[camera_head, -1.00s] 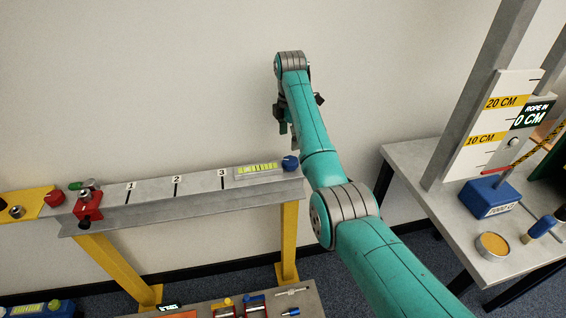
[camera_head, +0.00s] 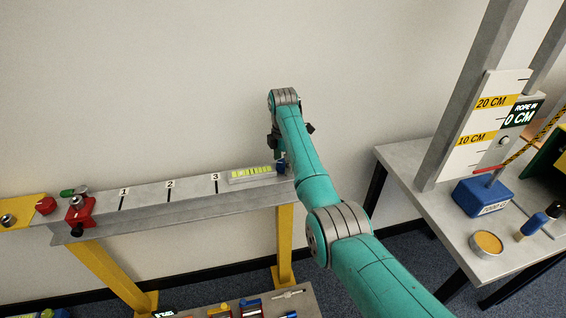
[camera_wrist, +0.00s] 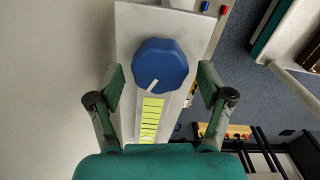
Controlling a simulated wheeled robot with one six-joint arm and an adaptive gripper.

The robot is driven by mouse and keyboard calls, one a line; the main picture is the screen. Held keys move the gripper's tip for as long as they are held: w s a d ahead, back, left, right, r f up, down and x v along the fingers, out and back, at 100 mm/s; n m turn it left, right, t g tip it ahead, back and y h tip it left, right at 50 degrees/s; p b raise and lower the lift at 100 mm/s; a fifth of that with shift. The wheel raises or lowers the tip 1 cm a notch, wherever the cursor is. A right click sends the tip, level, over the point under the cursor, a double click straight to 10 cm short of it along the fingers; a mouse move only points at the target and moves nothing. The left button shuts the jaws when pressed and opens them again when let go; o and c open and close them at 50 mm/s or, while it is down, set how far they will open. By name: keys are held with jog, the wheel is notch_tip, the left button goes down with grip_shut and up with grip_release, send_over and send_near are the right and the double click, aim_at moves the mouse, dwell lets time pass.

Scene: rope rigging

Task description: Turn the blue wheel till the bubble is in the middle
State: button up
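The blue wheel (camera_wrist: 160,64) is a many-sided knob with a white mark on its near edge, at the end of the beam in the wrist view. In the head view the wheel (camera_head: 281,168) shows only in part beside my gripper. The yellow-green level vial (camera_wrist: 151,121) lies next to the wheel; it also shows in the head view (camera_head: 252,174).
The grey beam (camera_head: 145,203) carries marks 1, 2 and 3 and stands on yellow legs. A red clamp (camera_head: 80,213) sits at its left end. A table (camera_head: 425,165) with a blue weight (camera_head: 483,196) stands at right. The wall is close behind the beam.

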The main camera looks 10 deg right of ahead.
aim_at(283, 163)
jog(key=c, duration=1)
jog(key=shift+o, duration=0.2)
jog(key=shift+m, duration=0.3)
jog(key=shift+w+m, duration=0.15)
jog(key=shift+m, duration=2.45)
jog(key=o, duration=1.2)
jog(key=shift+c, duration=0.2)
jog(key=shift+r, duration=0.1)
notch_tip(283, 163, up, 12)
